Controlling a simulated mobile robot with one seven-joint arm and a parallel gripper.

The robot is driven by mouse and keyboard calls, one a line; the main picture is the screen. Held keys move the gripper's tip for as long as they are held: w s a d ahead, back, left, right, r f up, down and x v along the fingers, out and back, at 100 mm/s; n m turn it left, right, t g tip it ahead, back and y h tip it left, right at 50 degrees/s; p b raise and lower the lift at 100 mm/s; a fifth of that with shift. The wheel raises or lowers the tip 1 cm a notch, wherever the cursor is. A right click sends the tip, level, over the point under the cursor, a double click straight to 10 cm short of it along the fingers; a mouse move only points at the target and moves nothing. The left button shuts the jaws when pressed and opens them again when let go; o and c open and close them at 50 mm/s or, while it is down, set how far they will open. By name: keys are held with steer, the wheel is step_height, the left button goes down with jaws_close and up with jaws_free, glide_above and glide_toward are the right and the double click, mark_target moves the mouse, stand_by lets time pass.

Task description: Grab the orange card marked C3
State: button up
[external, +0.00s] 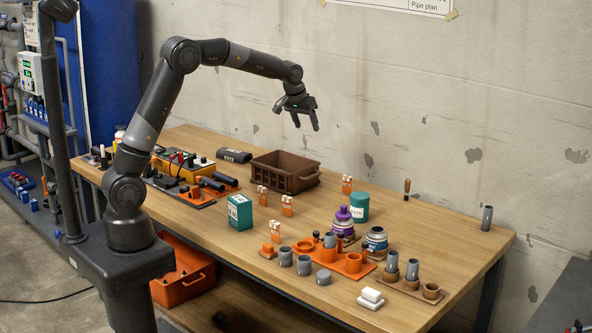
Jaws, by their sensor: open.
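Several small orange-and-white cards stand on the wooden table (205,222) in the external view. One card (262,195) is left of centre, a second card (287,206) is just right of it, and a third card (276,231) is nearer the front. Another card (347,184) stands farther back on the right. Their marks are too small to read, so I cannot tell which is C3. My gripper (307,125) is open and empty, fingers pointing down, well above the table's back part and apart from all the cards.
A brown crate (286,184) stands behind the cards. A green box (240,212) is left of them, and a green canister (360,207) and purple-capped bottle (343,222) are to the right. An orange tray with grey pipe pieces (352,264) is in front. The back right is mostly clear.

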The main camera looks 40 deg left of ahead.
glide_toward(347, 177)
steer(key=a, duration=0.1)
steer(key=x, duration=0.6)
steer(key=shift+w+f, duration=0.1)
steer(key=shift+w, duration=0.05)
steer(key=shift+d+x, duration=0.15)
steer(key=shift+x, duration=1.15)
steer(key=shift+d+x, duration=0.15)
steer(key=shift+x, duration=1.15)
steer(key=c, duration=1.1)
